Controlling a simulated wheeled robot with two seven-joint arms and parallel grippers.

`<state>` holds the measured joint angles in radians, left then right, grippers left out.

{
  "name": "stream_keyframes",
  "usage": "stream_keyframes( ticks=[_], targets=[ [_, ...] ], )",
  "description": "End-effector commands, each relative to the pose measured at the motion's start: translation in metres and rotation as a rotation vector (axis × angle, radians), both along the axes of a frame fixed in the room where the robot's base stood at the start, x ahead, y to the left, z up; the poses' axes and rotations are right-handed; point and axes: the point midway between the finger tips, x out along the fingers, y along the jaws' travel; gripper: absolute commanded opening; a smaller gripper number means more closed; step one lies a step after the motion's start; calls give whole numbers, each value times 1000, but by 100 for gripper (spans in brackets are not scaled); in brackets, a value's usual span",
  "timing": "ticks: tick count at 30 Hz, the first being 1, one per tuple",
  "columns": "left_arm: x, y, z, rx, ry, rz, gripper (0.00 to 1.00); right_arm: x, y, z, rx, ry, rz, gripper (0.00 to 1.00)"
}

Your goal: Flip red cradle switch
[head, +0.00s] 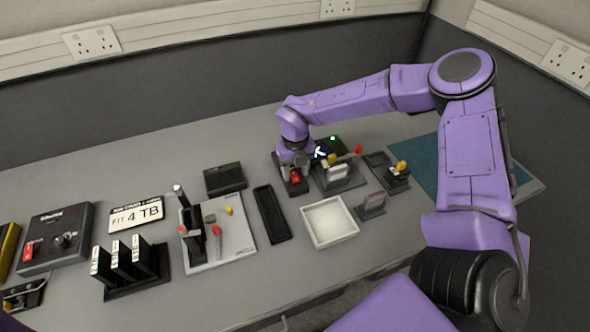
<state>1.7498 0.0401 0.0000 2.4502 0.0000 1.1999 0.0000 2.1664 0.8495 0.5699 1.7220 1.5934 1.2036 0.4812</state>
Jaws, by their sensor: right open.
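A small red part (295,177), apparently the red switch, sits on a narrow black base (297,189) at the back middle of the bench. My right gripper (291,170) points down right over this base, with its open fingers close around or just behind the red part. I cannot tell whether they touch it, and the switch's position is partly hidden by the gripper. Just to the right stands a dark cradle unit (340,181) with a grey upright piece, a yellow part and a green light (333,138). My left gripper is out of view.
A red-ended lever (358,150) rises beside the cradle. A white tray (332,240), a black tray (264,226) and a light board with parts (240,248) lie in front. Black drives in a rack (150,272) and a box with a red switch (45,238) stand left.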

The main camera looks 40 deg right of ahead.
Motion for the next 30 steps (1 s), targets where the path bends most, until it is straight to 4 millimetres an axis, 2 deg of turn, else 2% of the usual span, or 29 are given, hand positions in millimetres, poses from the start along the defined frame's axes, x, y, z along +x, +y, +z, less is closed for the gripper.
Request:
stream_keyframes(
  ticks=[4,11,12,16,22,30],
  targets=[
    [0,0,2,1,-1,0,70,0,0,-12,0,0,0,49],
    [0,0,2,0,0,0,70,0,0,-14,1,-1,0,49],
    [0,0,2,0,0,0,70,0,0,-14,1,-1,0,42],
    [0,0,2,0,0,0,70,0,0,-14,0,-1,0,0],
    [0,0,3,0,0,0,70,1,-1,-14,0,14,-2,0],
    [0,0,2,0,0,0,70,6,-2,-13,39,166,-2,0]
  ],
)
